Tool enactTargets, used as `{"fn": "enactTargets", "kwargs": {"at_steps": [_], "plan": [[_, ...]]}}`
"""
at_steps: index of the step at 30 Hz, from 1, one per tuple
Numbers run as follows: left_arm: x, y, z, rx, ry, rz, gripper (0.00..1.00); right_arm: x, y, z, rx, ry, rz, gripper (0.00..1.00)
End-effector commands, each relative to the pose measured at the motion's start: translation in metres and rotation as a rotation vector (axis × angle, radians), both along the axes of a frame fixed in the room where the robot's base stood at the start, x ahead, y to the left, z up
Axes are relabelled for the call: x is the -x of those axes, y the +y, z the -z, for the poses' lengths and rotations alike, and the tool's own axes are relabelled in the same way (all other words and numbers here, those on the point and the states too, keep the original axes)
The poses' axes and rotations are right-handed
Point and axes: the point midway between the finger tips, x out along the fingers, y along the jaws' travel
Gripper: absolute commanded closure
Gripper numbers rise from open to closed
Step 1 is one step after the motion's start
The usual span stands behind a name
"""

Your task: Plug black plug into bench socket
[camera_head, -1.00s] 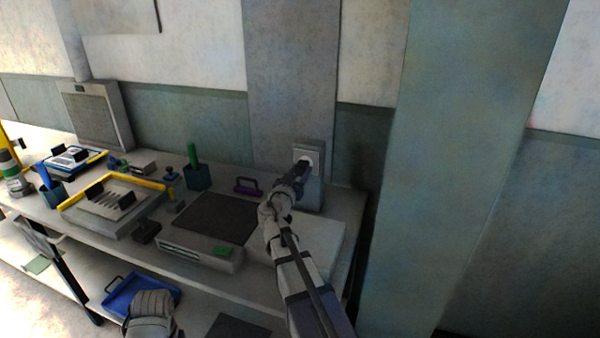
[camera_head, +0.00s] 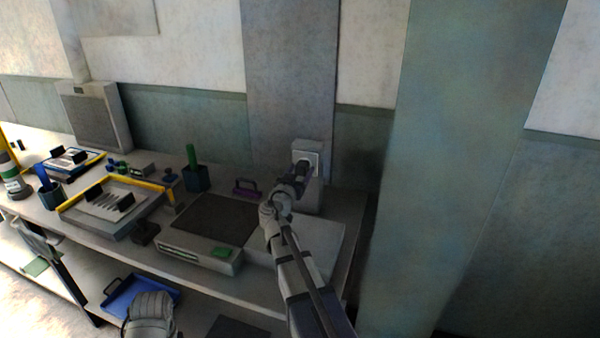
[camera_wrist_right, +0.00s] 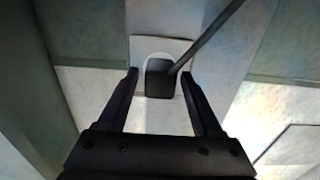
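The bench socket (camera_head: 314,157) is a pale plate on a grey post at the back right of the bench. In the right wrist view, the socket plate (camera_wrist_right: 179,48) lies straight ahead. The black plug (camera_wrist_right: 159,83) sits against its face, with a dark cord running up to the right. I cannot tell how deep it sits. My right gripper (camera_wrist_right: 160,76) is open, its fingers on either side of the plug with gaps showing. In the head view, my right gripper (camera_head: 302,170) is close to the socket and hides most of the plug.
A purple-handled item (camera_head: 246,187), a dark-topped box (camera_head: 205,217) and a green item in a dark cup (camera_head: 196,177) stand left of the right arm. A blue tray (camera_head: 138,300) lies on the lower shelf. A wide pillar (camera_head: 465,150) rises at right.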

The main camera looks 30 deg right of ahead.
Motion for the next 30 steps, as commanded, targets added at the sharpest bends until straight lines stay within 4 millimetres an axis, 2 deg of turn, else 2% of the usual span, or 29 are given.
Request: {"fn": "enactTargets", "kwargs": {"at_steps": [3,11,24,30], "plan": [[0.000,0.000,0.000,0.000,0.000,0.000,0.00,0.000,0.000,0.000,0.000,0.000,0.000,0.21],[0.000,0.000,0.000,0.000,0.000,0.000,0.00,0.002,0.002,0.000,0.000,0.000,-0.001,0.21],[0.000,0.000,0.000,0.000,0.000,0.000,0.00,0.043,0.050,0.000,0.000,0.000,-0.003,0.21],[0.000,0.000,0.000,0.000,0.000,0.000,0.00,0.051,0.059,0.000,0.000,0.000,-0.001,0.21]]}}
